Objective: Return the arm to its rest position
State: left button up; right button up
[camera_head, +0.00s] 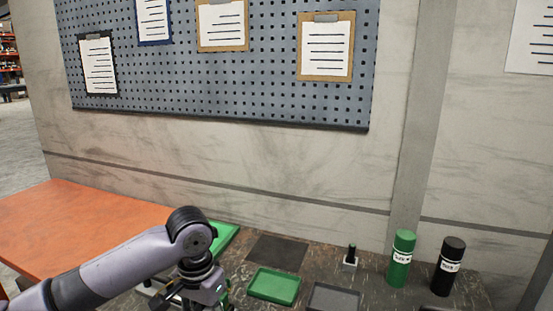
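My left arm reaches in from the lower left, and its wrist bends down over the bench. My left gripper (190,296) is at the bottom edge of the head view, partly cut off and partly hidden by its own wrist. I cannot tell whether it is open or shut, or whether it touches anything. Parts of some equipment show behind and below it, too hidden to identify. No microscope arm can be made out clearly. My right gripper is not in view.
A green tray (274,286), a grey tray (334,298) and a dark mat (277,252) lie on the bench. The pegboard (270,75) hangs behind. An orange table (75,222) is left.

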pick_arm(q)
jog(key=s+d+f+m+t+h, duration=0.2)
jog(key=s+d+f+h, duration=0.2)
jog(key=s+d+f, duration=0.75)
jog(key=s+a+f+n+y, duration=0.1)
jog(key=s+a+f, duration=0.25)
jog(key=a, duration=0.25)
jog(key=s+a+f+n+t+y, duration=0.1)
jog(key=s+a+f+n+y, duration=0.1)
jog(key=s+a, duration=0.35)
jog(key=s+a+f+n+y, duration=0.1)
jog(key=s+a+f, duration=0.15)
jog(key=a, duration=0.45)
notch_tip(320, 180, down, 26)
jog(key=s+f+g, duration=0.1)
jog(key=s, duration=0.2)
jog(key=s+a+f+g, duration=0.1)
jog(key=s+a+f, duration=0.1)
jog(key=s+f, duration=1.2)
jog(key=shift+s+a+f, duration=0.3)
jog(key=shift+s+a, duration=0.05)
jog(key=shift+s, duration=0.6)
